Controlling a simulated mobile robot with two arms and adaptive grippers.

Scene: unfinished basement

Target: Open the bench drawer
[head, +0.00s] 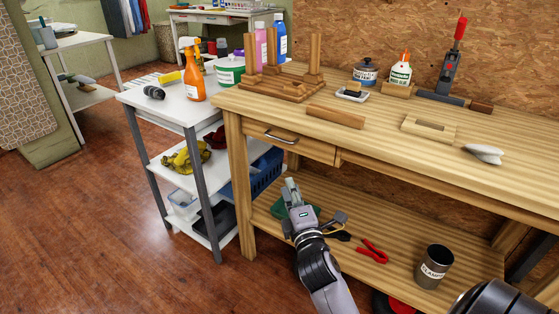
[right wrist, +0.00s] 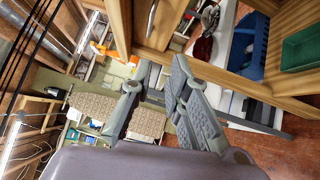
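The wooden bench (head: 380,150) has a drawer (head: 285,140) at its left front end, with a metal bar handle (head: 281,136). The drawer front looks flush with the bench, so it is shut. My right gripper (head: 300,205) is below and in front of the drawer, apart from the handle. In the right wrist view the handle (right wrist: 152,18) shows at the top, beyond the two fingers. The fingers (right wrist: 160,68) stand apart with nothing between them.
A white cart (head: 175,105) with bottles stands left of the bench. On the bench's lower shelf are a green tray (head: 310,211), red pliers (head: 373,251) and a dark can (head: 434,266). A wooden block (head: 335,117) lies above the drawer. The floor in front is clear.

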